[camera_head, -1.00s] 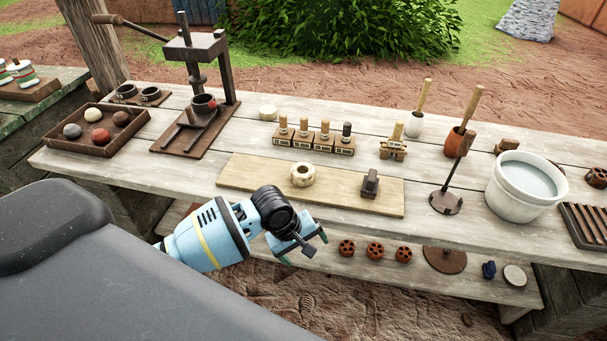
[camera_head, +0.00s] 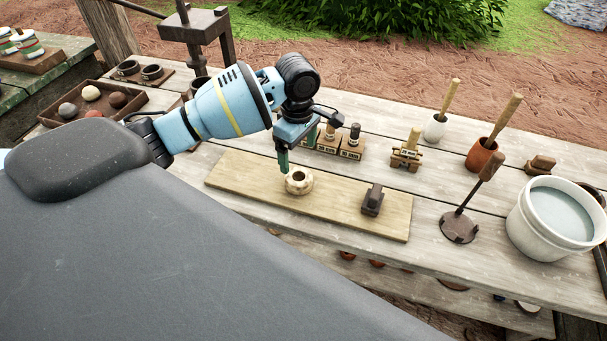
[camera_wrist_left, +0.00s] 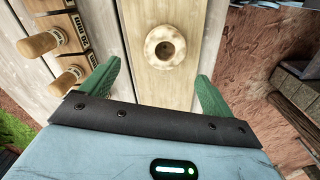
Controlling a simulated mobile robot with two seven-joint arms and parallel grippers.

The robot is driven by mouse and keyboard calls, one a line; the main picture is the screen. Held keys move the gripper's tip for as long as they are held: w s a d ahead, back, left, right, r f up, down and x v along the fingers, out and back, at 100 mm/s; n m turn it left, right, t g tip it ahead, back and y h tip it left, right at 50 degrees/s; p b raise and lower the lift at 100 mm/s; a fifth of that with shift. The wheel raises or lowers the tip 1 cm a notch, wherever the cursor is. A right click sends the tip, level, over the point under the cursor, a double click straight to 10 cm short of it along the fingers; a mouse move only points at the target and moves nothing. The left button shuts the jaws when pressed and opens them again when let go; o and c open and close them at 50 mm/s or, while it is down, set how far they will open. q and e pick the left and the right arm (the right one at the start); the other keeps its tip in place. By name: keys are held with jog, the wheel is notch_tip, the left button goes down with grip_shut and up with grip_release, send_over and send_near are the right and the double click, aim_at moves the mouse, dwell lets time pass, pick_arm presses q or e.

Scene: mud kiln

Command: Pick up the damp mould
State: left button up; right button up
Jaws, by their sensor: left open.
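A pale, ring-shaped piece with a hole in its middle (camera_head: 299,181), which I take to be the damp mould, sits on a light wooden board (camera_head: 335,205). It also shows at the top middle of the left wrist view (camera_wrist_left: 165,46). My left gripper (camera_head: 286,160) is above and just behind it in the head view. Its green fingers (camera_wrist_left: 157,72) are spread, with nothing between them; in the left wrist view the ring lies just beyond the fingertips. In the head view one finger shows clearly and the other is largely hidden. My right gripper is not in view.
A dark block (camera_head: 373,199) sits on the board to the right. Wooden-handled stamps (camera_head: 351,143) stand close behind the gripper. A dark metal tool (camera_head: 460,226) and a white bucket of water (camera_head: 514,213) are farther right.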

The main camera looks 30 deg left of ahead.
aim_at(298, 175)
pick_arm(q)
jog(key=shift+s+f, duration=0.15)
jog(key=shift+f, duration=0.45)
jog(key=shift+s+f, duration=0.15)
jog(key=shift+f, duration=0.4)
jog(key=shift+w+f, duration=0.1)
jog(key=shift+f, duration=0.3)
jog(key=f, duration=0.3)
jog(key=f+b, duration=0.1)
jog(key=shift+s+f, duration=0.25)
jog(key=shift+f, duration=0.05)
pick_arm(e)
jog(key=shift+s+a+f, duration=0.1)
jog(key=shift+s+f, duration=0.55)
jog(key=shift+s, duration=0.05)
pick_arm(q)
jog(key=c, duration=1.2)
jog(key=shift+r, duration=0.1)
